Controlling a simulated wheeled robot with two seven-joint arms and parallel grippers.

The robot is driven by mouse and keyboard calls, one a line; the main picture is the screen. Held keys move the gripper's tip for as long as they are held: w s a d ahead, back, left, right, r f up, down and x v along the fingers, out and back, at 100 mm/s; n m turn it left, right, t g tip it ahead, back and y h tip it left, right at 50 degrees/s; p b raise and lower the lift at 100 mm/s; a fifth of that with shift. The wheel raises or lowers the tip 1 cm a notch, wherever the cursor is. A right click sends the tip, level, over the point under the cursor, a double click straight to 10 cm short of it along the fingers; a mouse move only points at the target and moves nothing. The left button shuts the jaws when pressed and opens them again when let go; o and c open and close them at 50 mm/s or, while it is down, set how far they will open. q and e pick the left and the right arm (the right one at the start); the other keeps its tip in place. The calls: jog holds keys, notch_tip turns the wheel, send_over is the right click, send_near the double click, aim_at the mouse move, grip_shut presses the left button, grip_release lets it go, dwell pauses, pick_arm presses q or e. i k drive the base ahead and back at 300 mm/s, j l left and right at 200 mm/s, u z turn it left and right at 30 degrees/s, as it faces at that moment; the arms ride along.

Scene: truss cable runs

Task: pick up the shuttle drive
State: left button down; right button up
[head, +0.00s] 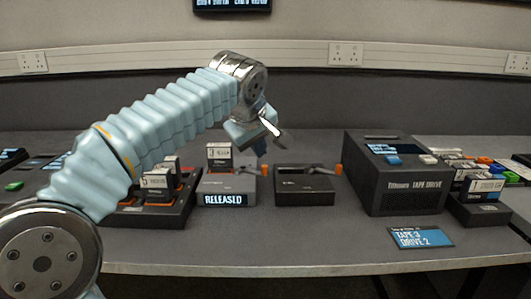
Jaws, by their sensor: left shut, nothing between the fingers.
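No label that I can read says shuttle drive, so I cannot tell for certain which thing it is. A cartridge marked 3 (218,155) stands upright in a grey dock (226,186) whose front sign reads RELEASED. An orange-tipped lever is at the dock's right side. A dark dock (304,190) with another orange-tipped lever stands to its right, with no cartridge in it. My left gripper (271,144) is shut and empty, held above and behind the gap between the two docks, apart from the cartridge. My right gripper is not in view.
A large black tape drive (410,190) stands right of the docks, with a card (421,237) reading TAPE 3 DRIVE 2 in front. A dark rack with cartridges (160,209) is at left, partly behind my arm. More cartridges (485,187) crowd the right.

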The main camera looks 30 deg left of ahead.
aim_at(220, 155)
jog(key=k+l, duration=0.25)
jog(key=k, duration=0.25)
jog(key=k+l, duration=0.2)
jog(key=k, duration=0.25)
